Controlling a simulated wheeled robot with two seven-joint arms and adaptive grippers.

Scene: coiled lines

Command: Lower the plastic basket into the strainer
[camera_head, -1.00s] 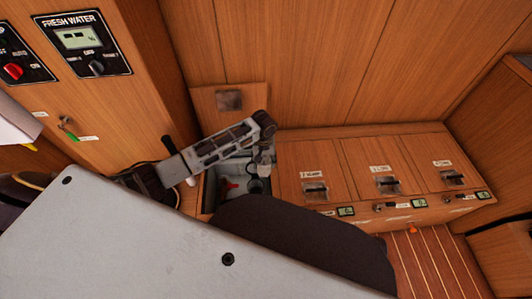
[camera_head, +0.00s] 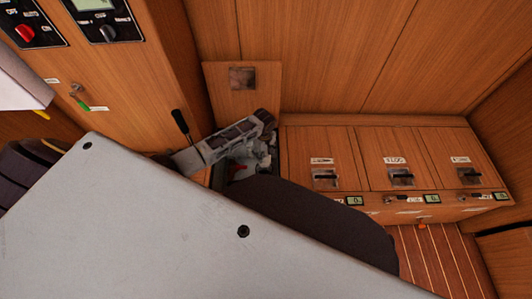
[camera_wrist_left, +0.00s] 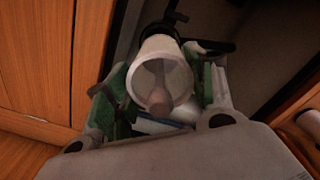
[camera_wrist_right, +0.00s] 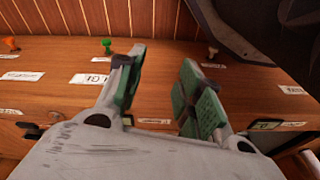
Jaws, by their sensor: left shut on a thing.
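The plastic basket (camera_wrist_left: 150,100), a pale translucent cup, shows in the left wrist view with its open round end toward the camera. My left gripper (camera_wrist_left: 165,100) is shut on it, a green-padded finger on each side. In the head view my left gripper (camera_head: 262,152) is low in the open locker left of the closed lids; the basket cannot be told apart there. A dark fitting (camera_wrist_left: 172,22) shows just beyond the basket. I cannot clearly make out the strainer or whether the basket touches it. My right gripper (camera_wrist_right: 158,95) is open and empty, its fingers apart.
The raised locker lid (camera_head: 215,82) stands behind the left gripper. Several closed lids with latches (camera_head: 402,176) lie to the right. A control panel (camera_head: 108,22) is at upper left.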

